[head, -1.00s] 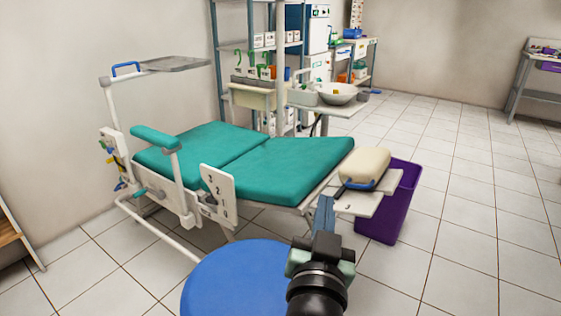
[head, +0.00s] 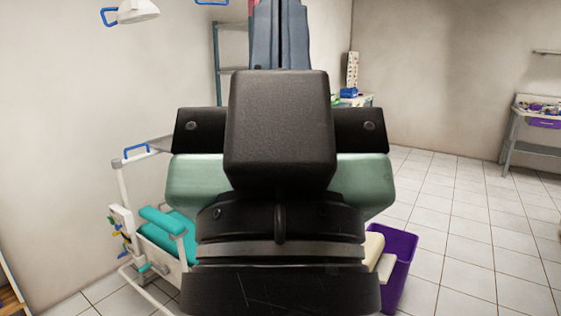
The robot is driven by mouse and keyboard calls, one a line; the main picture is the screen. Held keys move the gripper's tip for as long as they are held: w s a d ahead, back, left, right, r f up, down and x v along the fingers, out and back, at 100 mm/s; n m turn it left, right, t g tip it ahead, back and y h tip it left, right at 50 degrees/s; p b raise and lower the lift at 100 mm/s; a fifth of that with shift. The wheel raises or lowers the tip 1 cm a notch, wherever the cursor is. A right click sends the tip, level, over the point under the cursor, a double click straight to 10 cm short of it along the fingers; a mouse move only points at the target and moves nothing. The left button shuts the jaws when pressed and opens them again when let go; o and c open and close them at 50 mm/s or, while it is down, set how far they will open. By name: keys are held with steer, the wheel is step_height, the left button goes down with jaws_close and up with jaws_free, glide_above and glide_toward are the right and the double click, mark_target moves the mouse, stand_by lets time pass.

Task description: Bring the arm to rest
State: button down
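My arm's end fills the middle of the head view, close to the camera and pointing up. My gripper (head: 280,22) shows two blue-grey fingers side by side with only a thin dark line between them, so it looks shut. The very tips run out of the top edge. I see nothing held between the part of the fingers in view. The black and pale green gripper body hides most of the dental chair behind it.
The teal chair (head: 160,240) shows at lower left, beside a white post with a tray arm (head: 148,153). A white lamp (head: 138,11) hangs at upper left. A purple bin (head: 397,265) stands at right. A grey table (head: 535,115) is at far right. Tiled floor is clear at right.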

step_height(320, 180, up, 19)
steer(key=p, duration=1.6)
